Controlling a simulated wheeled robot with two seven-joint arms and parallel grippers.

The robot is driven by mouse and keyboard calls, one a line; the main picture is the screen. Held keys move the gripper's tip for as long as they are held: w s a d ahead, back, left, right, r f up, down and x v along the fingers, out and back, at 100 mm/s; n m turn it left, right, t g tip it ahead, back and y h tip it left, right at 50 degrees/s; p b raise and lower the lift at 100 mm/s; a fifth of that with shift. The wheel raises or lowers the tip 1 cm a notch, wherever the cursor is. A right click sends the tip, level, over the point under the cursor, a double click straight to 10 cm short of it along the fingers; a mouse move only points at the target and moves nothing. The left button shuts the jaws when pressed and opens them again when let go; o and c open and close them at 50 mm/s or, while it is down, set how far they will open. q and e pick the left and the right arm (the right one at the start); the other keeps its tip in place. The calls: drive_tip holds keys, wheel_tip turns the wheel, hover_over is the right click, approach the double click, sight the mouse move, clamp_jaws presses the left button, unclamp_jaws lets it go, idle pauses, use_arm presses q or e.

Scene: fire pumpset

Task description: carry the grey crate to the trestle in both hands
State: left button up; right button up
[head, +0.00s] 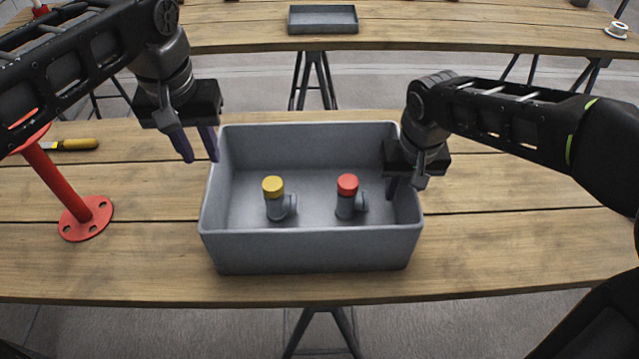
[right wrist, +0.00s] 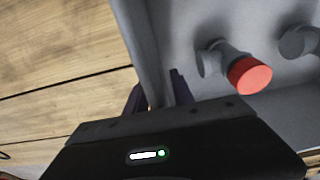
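The grey crate (head: 312,250) stands on the near wooden table, holding a yellow-capped fitting (head: 276,198) and a red-capped fitting (head: 348,196). The red-capped one also shows in the right wrist view (right wrist: 248,73). My left gripper (head: 197,148) is open at the crate's left wall, its right finger overlapping the rim in view. My right gripper (right wrist: 158,95) has its fingers either side of the crate's right wall (right wrist: 148,45), with a slight gap showing; one finger is inside the crate. A trestle table (head: 440,28) stands beyond, across a floor gap.
A shallow grey tray (head: 323,27) lies on the far table, with a white round part (head: 616,30) at its right. A red flanged post (head: 70,195) and a yellow-handled tool (head: 78,144) are left of the crate. The near table's right side is clear.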

drive_tip(key=shift+r, duration=0.1)
drive_tip(key=r, duration=0.4)
drive_tip(key=s+r, duration=0.1)
drive_tip(key=r, duration=0.6)
drive_tip(key=shift+s+r, duration=0.35)
drive_tip(key=shift+s, duration=0.05)
